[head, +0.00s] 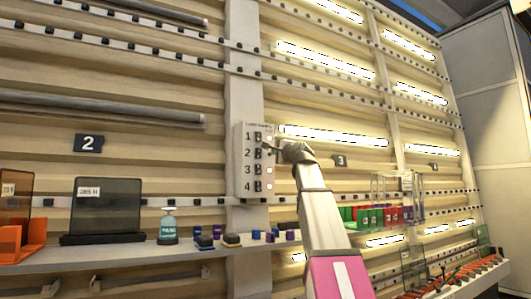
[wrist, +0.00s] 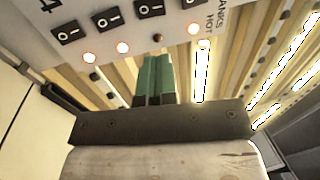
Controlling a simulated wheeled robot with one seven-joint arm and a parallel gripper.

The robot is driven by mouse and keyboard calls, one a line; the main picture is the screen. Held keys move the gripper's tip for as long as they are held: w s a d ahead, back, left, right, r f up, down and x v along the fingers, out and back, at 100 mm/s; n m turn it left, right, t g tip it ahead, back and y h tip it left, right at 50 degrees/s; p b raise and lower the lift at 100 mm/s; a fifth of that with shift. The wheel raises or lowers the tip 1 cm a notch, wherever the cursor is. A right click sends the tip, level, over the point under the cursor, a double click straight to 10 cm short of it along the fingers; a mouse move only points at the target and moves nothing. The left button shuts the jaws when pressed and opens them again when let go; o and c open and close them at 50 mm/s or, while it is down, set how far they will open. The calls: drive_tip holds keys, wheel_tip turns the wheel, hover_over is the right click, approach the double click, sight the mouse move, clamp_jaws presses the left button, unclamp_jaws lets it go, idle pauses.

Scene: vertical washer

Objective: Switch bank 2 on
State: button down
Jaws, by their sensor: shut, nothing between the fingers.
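The switch panel (head: 240,160) is a pale box on an upright post, with rows numbered 1 to 4. In the wrist view, black rocker switches run along its face (wrist: 130,30). The bank 2 switch (wrist: 150,7) is third from the left, at the top edge. Its indicator lamp (wrist: 158,37) is dark; the other three lamps glow. My gripper (head: 281,147) is at the panel's right side, near row 2. Its green fingers (wrist: 155,57) are together and empty, just below the dark lamp. Whether they touch the panel I cannot tell.
The tubes beside the "2" sign (head: 89,143) are dark; tubes to the right (head: 333,135) are lit. A clear rack (head: 392,190) stands right of my arm.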

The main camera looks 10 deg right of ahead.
sight(259, 150)
drive_tip(key=x, duration=1.4)
drive_tip(key=shift+w+r+g, duration=0.3)
drive_tip(key=shift+g, duration=0.1)
drive_tip(key=shift+s+f, duration=0.15)
drive_tip(key=shift+s, duration=0.15)
drive_tip(key=s+d+r, duration=0.2)
drive_tip(key=s+d, duration=0.2)
drive_tip(key=s, duration=0.9)
drive_tip(key=shift+r, duration=0.2)
